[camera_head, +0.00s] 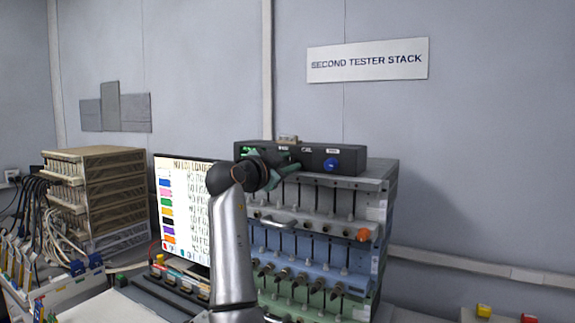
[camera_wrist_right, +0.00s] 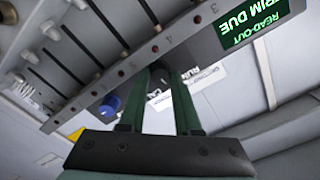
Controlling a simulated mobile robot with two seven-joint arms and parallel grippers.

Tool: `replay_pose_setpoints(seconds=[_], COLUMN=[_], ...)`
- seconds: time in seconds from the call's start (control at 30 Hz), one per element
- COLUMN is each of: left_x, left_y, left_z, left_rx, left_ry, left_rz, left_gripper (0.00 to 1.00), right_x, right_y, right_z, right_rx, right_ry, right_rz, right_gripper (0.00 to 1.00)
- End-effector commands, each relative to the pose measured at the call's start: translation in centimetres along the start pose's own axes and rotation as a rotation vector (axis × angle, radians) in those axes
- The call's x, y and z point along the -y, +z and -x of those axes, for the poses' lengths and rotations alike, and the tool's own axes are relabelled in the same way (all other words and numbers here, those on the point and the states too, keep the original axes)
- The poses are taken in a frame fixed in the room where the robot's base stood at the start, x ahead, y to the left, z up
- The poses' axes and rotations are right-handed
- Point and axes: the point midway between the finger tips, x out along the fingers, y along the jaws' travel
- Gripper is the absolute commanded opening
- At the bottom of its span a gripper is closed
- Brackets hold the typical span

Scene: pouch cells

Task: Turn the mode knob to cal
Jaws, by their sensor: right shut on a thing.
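The black control box (camera_head: 312,158) stands on top of the tester stack. My right gripper (camera_head: 285,162) reaches its front from the left. In the right wrist view its two green fingers (camera_wrist_right: 158,88) are shut on the dark mode knob (camera_wrist_right: 158,77), one finger on each side. The labels RUN and CAL (camera_wrist_right: 155,96) show beside the knob, partly hidden by a finger; CAL (camera_head: 307,149) also shows in the head view. I cannot tell which way the knob points. My left gripper is not in view.
A blue knob (camera_head: 332,165) sits at the right of the box front. A green read-out (camera_wrist_right: 251,20) shows TRIM DUE, partly cut off. A monitor (camera_head: 183,205) stands left of the stack (camera_head: 375,215). A beige rack (camera_head: 105,190) with cables is farther left.

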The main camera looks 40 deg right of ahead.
Motion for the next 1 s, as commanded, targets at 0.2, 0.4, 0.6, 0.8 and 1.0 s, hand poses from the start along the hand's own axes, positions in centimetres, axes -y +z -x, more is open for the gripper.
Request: replay_pose_setpoints(seconds=[0.2, 0.4, 0.6, 0.8, 1.0], left_x=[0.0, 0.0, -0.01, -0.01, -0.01], left_y=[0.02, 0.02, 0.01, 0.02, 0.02], left_z=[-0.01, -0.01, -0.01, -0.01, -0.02], left_rx=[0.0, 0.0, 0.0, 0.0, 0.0], left_ry=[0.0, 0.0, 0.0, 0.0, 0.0], left_rz=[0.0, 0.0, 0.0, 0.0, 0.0], left_gripper=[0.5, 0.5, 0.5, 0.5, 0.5], right_x=[-0.03, -0.04, -0.03, -0.08, -0.14], right_y=[0.08, 0.08, 0.07, 0.08, 0.11], right_z=[0.01, 0.01, 0.01, -0.01, -0.03], right_rx=[0.002, 0.002, 0.002, 0.002, 0.002], right_ry=[0.002, 0.002, 0.001, 0.003, 0.005], right_rz=[-0.006, -0.005, -0.005, -0.005, -0.004], right_gripper=[0.0, 0.33, 0.56, 0.62, 0.62])
